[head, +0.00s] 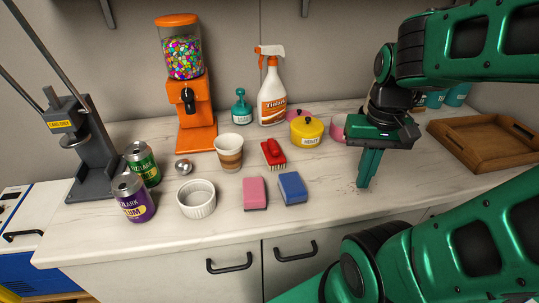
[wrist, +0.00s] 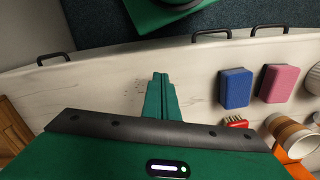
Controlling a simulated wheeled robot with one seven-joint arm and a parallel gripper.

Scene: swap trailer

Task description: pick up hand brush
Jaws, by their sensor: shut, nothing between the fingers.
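The hand brush (head: 272,153) has a red back and handle and pale bristles. It lies on the white counter in the head view, behind the pink and blue sponges. In the wrist view only part of the brush (wrist: 236,123) shows, at the right, partly hidden by my gripper's body. My gripper (head: 364,186) is shut and empty, pointing down over the counter to the right of the brush and apart from it. In the wrist view its closed fingers (wrist: 160,75) are at the middle.
A blue sponge (head: 292,188) and a pink sponge (head: 255,193) lie in front of the brush. A paper cup (head: 229,152) stands left of it, a yellow pot (head: 307,130) behind right. A wooden tray (head: 470,128) is at the right. The counter between blue sponge and gripper is clear.

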